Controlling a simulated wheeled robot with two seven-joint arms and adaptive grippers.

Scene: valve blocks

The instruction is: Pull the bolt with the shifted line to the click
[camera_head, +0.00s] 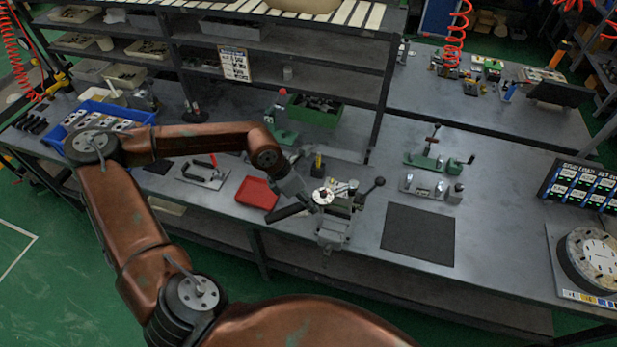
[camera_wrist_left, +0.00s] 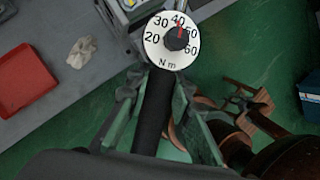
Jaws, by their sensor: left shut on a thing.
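My left gripper (camera_head: 299,201) is shut on the black handle of a torque wrench (camera_head: 286,213). In the left wrist view the handle (camera_wrist_left: 153,115) lies between the greenish fingers of the gripper (camera_wrist_left: 160,112). The wrench's round white dial (camera_head: 322,196) is marked in N m, and its red pointer shows near 40 on the dial (camera_wrist_left: 171,41). The dial end is over a grey vise (camera_head: 332,232) at the bench's front edge. A metal block is partly visible beyond the dial; the bolts and any line marks on them cannot be made out. My right gripper is out of view.
A black ball-ended lever (camera_head: 373,186) sticks out right of the vise. A red tray (camera_head: 257,193) lies to the left, a dark mat (camera_head: 419,235) to the right. Clamp fixtures (camera_head: 435,160) stand behind the mat. A shelf post (camera_head: 381,110) rises behind.

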